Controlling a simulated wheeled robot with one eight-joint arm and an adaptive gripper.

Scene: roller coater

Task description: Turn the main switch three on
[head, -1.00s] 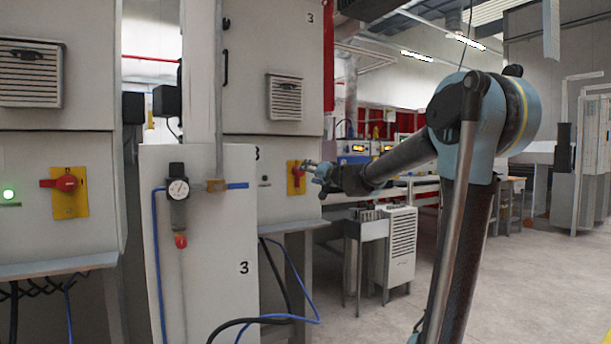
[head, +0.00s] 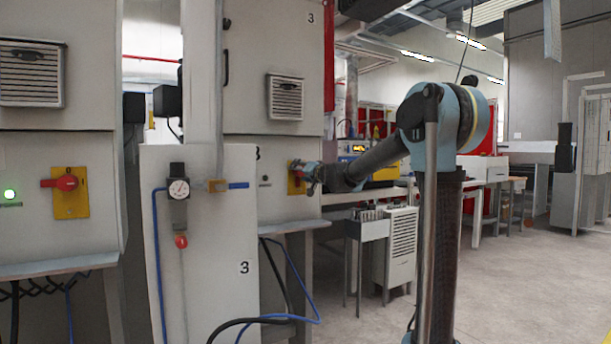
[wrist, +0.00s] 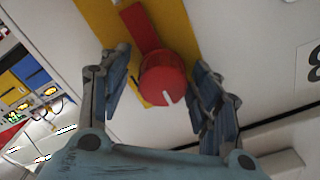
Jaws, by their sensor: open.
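The main switch of cabinet three is a red rotary knob (wrist: 165,78) on a yellow plate (wrist: 180,25) in the wrist view. In the head view the red handle (head: 296,165) shows on its yellow plate, partly hidden by my gripper (head: 312,176). In the wrist view my gripper (wrist: 158,85) is open, with one finger on each side of the knob. The fingers look apart from the knob; how deep they reach cannot be told.
Another red switch (head: 66,183) on a yellow plate and a lit green lamp (head: 9,193) are on the left cabinet. A panel marked 3 (head: 215,270) with a gauge (head: 179,188) stands in front. A white cart (head: 400,245) is below my arm. Floor at right is clear.

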